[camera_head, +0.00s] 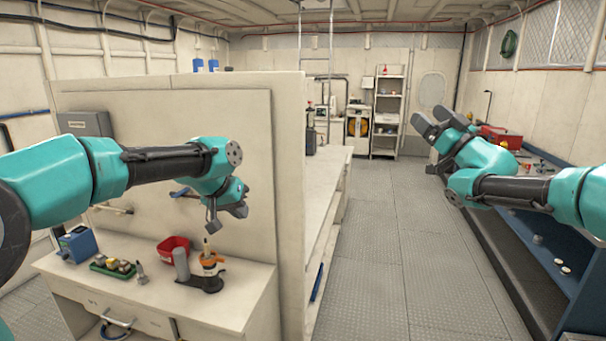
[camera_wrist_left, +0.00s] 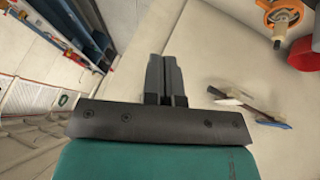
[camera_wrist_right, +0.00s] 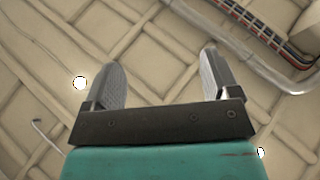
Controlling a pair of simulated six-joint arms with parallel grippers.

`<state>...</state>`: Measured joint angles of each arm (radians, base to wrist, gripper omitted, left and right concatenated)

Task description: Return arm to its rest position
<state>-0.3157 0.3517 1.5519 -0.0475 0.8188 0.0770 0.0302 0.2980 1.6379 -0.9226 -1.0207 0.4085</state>
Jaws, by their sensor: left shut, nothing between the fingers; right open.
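My left gripper (camera_head: 227,216) hangs in front of the partition panel, above the left workbench, and touches nothing. In the left wrist view its two fingers (camera_wrist_left: 164,75) are pressed together with nothing between them. My right gripper (camera_head: 434,119) is raised above the far end of the right-hand bench and points up and away. In the right wrist view its fingers (camera_wrist_right: 165,75) are spread wide and empty, with the ceiling panels behind them.
The left workbench (camera_head: 225,310) holds a red bin (camera_head: 172,250), an orange-topped tool (camera_head: 209,262), a green tray (camera_head: 113,267) and a blue box (camera_head: 78,244). The right bench (camera_head: 540,225) carries a red box (camera_head: 502,136). The floor aisle (camera_head: 385,240) between them is clear.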

